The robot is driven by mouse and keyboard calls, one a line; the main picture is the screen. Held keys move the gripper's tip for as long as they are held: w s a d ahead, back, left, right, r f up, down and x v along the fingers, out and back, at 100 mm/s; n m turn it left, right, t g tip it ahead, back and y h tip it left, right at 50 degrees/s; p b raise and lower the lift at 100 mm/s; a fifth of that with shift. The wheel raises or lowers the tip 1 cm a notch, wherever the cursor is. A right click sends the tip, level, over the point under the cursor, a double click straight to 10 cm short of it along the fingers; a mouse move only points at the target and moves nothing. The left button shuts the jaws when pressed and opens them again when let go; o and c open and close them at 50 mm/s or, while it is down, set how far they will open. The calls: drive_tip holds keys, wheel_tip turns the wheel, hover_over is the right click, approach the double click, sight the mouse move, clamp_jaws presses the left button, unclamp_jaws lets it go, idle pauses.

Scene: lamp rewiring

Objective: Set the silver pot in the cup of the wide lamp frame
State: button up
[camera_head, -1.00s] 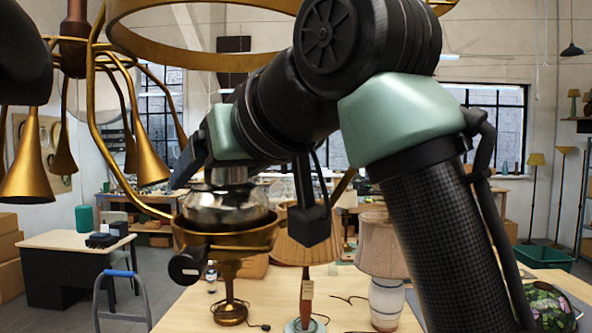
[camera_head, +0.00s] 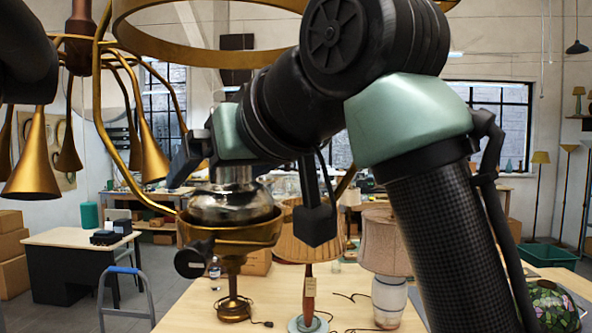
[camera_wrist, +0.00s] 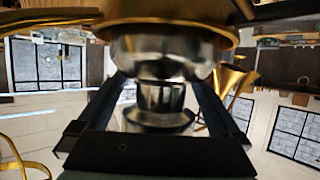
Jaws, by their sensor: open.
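The silver pot (camera_head: 232,208) is a round, shiny vessel with a narrower neck on top. It sits upright in the gold cup (camera_head: 252,236) of the wide lamp frame (camera_head: 98,105), whose curved rod and big ring show in the head view. The cup's wall hides the pot's underside. My gripper (camera_head: 207,165) is above the pot, pointing down. In the wrist view, which is upside down, the pot (camera_wrist: 165,58) has its neck between my gripper's (camera_wrist: 158,95) open fingers. A gap shows on both sides of the neck. The gold cup rim (camera_wrist: 165,27) shows beyond.
Gold bell-shaped shades (camera_head: 40,165) hang at the left. A pleated lamp (camera_head: 303,238) and a pale shaded lamp (camera_head: 388,245) stand on the wooden table (camera_head: 270,295). A black round part (camera_head: 190,260) lies close to the cup's left side.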

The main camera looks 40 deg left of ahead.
drive_tip(key=b+v, duration=0.5)
drive_tip(key=v, duration=0.8)
